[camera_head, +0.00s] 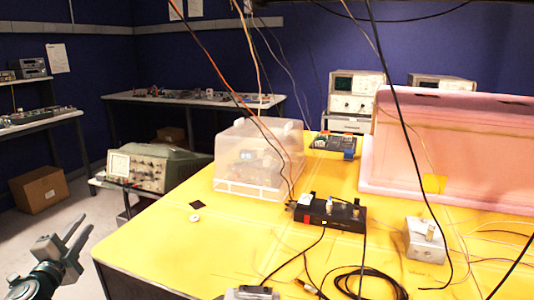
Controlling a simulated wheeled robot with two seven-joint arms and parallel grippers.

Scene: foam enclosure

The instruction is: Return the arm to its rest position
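My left gripper (76,232) shows at the lower left of the head view, left of the yellow table (150,245) and over the grey floor. Its two fingers point up and to the right and stand apart, with nothing visible between them. It is clear of the table's near left edge. My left arm comes in from the bottom left corner. My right gripper and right arm are not in this view.
On the table are a translucent plastic box (245,172), a black device (328,214), a grey metal box (425,240) and a pink foam enclosure (455,150). Cables hang from above and coil near the front. An oscilloscope (150,167) stands left; a cardboard box (39,189) is on the floor.

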